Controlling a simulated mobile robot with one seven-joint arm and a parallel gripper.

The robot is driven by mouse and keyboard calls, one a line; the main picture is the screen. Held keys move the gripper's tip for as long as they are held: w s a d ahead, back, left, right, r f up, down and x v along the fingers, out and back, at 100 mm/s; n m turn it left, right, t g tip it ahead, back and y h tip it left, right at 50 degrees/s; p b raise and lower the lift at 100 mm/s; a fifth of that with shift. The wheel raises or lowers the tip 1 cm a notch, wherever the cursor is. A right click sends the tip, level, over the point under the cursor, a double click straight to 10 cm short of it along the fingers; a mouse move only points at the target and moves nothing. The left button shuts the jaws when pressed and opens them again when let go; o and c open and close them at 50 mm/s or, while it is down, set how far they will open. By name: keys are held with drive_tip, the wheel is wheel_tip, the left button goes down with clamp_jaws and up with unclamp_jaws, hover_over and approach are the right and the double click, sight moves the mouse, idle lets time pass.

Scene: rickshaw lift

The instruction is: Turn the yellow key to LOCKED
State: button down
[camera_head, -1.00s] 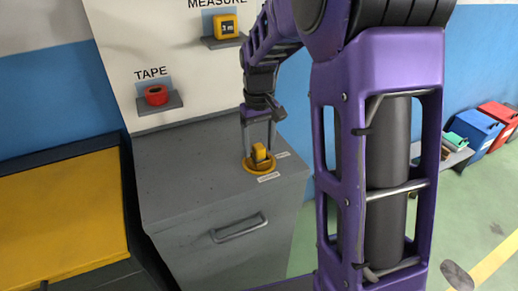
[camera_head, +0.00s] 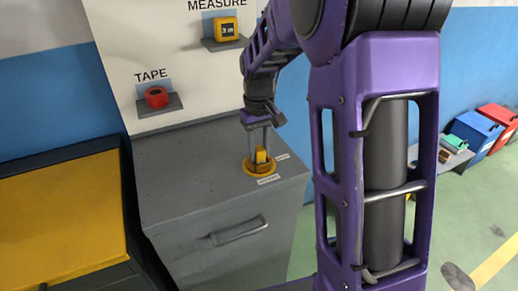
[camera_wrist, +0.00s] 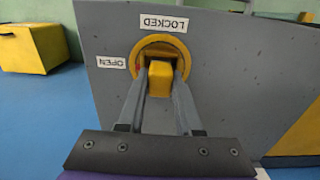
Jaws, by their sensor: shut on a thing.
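The yellow key (camera_head: 261,156) stands in a round yellow ring (camera_head: 250,169) on top of the grey cabinet (camera_head: 190,170). In the wrist view, the key (camera_wrist: 160,78) sits between the two grey fingers of my gripper (camera_wrist: 161,82), which is shut on it. The LOCKED label (camera_wrist: 164,22) lies beyond the ring at the top of the wrist view. The OPEN label (camera_wrist: 111,62) lies to the ring's left. Both labels appear upside down there. The key's block looks lined up toward the LOCKED label. In the head view, my gripper (camera_head: 259,150) reaches down from above.
Behind the cabinet, a board carries a red tape roll (camera_head: 156,97) and a yellow tape measure (camera_head: 227,29) on small shelves. The cabinet has a front handle (camera_head: 240,231). A yellow-topped unit (camera_head: 60,210) stands left. Blue (camera_head: 474,132) and red bins are at far right.

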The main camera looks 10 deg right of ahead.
drive_tip(key=m+p, duration=0.1)
drive_tip(key=m, duration=0.2)
drive_tip(key=shift+m, duration=0.3)
drive_tip(key=shift+r, duration=0.1)
drive_tip(key=shift+m, duration=0.8)
drive_tip(key=shift+m+p, duration=0.4)
drive_tip(key=shift+m, duration=0.6)
drive_tip(key=shift+r+m+p, duration=0.1)
drive_tip(key=shift+m+p, duration=0.25)
drive_tip(key=shift+m, duration=1.45)
drive_tip(key=shift+p, duration=0.35)
